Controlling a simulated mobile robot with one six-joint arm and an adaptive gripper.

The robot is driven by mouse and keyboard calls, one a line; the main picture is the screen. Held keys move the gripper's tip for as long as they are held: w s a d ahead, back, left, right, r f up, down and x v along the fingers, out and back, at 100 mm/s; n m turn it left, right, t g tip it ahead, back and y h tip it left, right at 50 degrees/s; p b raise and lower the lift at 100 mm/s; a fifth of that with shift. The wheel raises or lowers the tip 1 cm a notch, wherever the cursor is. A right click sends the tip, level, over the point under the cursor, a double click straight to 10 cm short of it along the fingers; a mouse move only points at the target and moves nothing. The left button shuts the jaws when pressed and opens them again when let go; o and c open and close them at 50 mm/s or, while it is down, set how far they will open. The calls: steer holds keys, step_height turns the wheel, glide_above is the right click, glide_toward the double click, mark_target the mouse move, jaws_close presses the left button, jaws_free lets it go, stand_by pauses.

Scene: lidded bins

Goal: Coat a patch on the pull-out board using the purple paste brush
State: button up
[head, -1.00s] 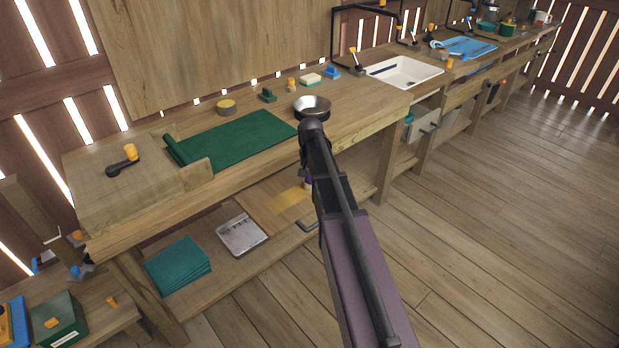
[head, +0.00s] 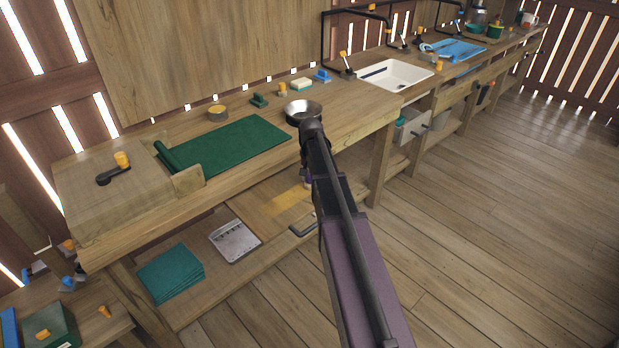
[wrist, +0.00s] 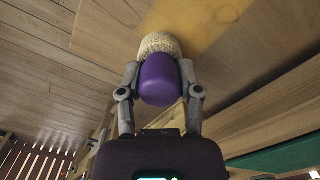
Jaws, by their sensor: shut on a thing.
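My gripper (wrist: 160,78) is shut on the purple handle of the paste brush (wrist: 158,84), with one finger on each side. The brush's pale, bristly head (wrist: 159,45) points at the pull-out board (wrist: 97,32) and overlaps the edge of a yellow patch (wrist: 200,18) on it. I cannot tell for sure whether the bristles touch the board. In the head view the board (head: 250,203) lies low under the bench, with the yellow patch (head: 291,200) beside my arm. My arm hides most of the gripper and brush there.
A grey plate (head: 234,241) and folded teal cloths (head: 170,274) lie on the lower shelf. The floor at right is clear.

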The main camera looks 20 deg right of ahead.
steer(key=shift+f, duration=0.1)
steer(key=shift+s, duration=0.1)
stand_by(0.3)
steer(key=shift+s+a, duration=0.25)
steer(key=shift+a, duration=0.6)
steer(key=shift+s+a, duration=0.25)
steer(key=shift+a, duration=0.55)
steer(key=shift+s+a, duration=0.3)
steer(key=shift+a, duration=0.55)
steer(key=shift+s+a, duration=0.25)
steer(key=shift+a, duration=0.55)
steer(key=shift+s+a, duration=0.3)
steer(key=shift+a, duration=0.5)
steer(key=shift+s+a, duration=0.25)
steer(key=shift+a, duration=0.55)
